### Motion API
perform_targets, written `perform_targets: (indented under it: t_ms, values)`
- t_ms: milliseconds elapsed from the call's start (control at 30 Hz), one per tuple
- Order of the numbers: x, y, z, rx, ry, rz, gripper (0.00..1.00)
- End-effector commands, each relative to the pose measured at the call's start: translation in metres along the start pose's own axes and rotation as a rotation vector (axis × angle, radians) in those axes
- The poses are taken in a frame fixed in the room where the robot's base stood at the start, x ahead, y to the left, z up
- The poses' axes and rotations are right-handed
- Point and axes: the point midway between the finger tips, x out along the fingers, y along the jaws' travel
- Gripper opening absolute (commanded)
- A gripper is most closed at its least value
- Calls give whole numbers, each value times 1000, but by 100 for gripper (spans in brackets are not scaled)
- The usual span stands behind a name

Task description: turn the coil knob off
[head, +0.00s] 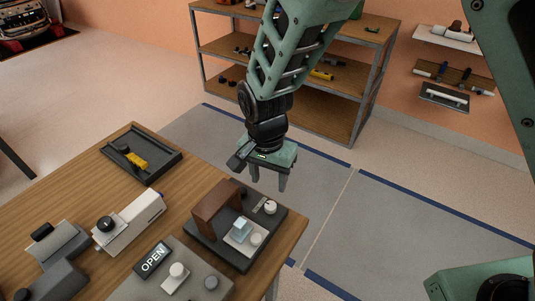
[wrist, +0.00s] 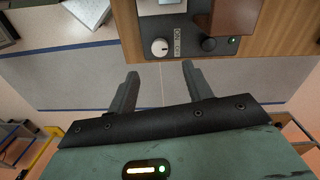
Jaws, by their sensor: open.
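A dark base (head: 211,246) stands at the table's right edge. It carries a brown arch-shaped block (head: 214,205), a pale blue block (head: 242,227) and a white knob (head: 270,207) beside a small label; I take this knob as the coil knob. In the wrist view the knob (wrist: 159,47) shows a dark pointer mark, and its label (wrist: 177,41) is too small to read. My gripper (head: 268,187) is open and empty, above and near the knob. In the wrist view its fingertips (wrist: 160,70) lie either side of the knob's line, apart from it.
A second white knob (head: 256,239) sits on the same base, close by. An OPEN sign (head: 153,259), a white box (head: 130,224) and a dark tray (head: 118,160) share the table. Floor beyond is clear.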

Motion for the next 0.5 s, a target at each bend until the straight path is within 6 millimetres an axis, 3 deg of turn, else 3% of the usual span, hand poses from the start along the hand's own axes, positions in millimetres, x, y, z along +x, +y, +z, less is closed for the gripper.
perform_targets:
  t_ms: [200,500]
  values:
    - [-47,-1,0,0,1,-5,50]
    - [-76,0,0,2,1,-2,50]
